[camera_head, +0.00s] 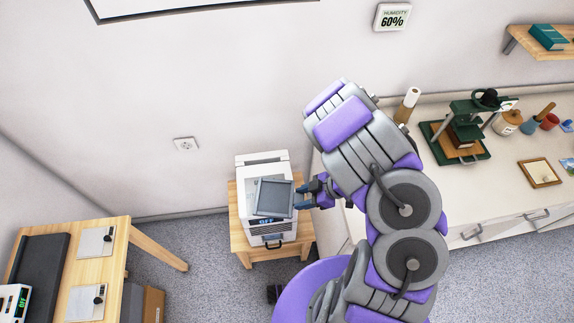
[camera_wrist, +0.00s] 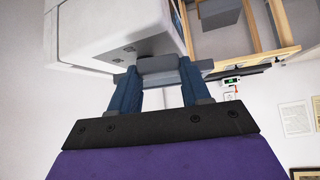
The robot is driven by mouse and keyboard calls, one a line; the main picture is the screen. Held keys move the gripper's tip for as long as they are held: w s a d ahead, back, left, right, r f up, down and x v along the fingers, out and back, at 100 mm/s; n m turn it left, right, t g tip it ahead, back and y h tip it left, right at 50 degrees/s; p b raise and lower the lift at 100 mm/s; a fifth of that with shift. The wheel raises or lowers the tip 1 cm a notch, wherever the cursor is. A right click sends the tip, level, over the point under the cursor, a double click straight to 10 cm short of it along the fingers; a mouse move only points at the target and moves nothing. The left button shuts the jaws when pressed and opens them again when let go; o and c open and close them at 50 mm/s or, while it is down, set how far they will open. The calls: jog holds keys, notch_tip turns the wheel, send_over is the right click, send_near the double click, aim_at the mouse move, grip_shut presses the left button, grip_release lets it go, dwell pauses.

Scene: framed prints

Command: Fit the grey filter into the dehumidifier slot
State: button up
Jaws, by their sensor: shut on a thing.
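The white dehumidifier (camera_head: 262,162) stands upright on a small wooden stand against the wall. A lit display shows low on its front. The grey filter (camera_head: 274,198), a flat framed panel, is in front of the dehumidifier in the head view and covers much of it. My gripper (camera_head: 303,196) is shut on the filter's right edge, with the arm reaching in from the right. In the wrist view the two blue fingers of my gripper (camera_wrist: 158,68) pinch a grey part of the filter (camera_wrist: 160,81), close to the white dehumidifier body (camera_wrist: 100,30).
The wooden stand (camera_head: 240,240) has little bare top. A long counter (camera_head: 480,205) with a green press (camera_head: 462,135) and jars is at right. A wooden table (camera_head: 112,250) with flat panels is at lower left. Grey floor between table and stand is clear.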

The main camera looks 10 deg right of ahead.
jog(key=w+d+f+b, duration=0.1)
jog(key=w+f, duration=0.1)
jog(key=w, duration=0.5)
jog(key=w+d+f, duration=0.2)
jog(key=w, duration=0.5)
jog(key=shift+d+f+b, duration=0.2)
jog(key=shift+d+b, duration=0.05)
jog(key=shift+b, duration=0.1)
jog(key=shift+f, duration=0.1)
jog(key=shift+f, duration=0.15)
jog(key=o, duration=1.2)
jog(key=shift+c, duration=0.2)
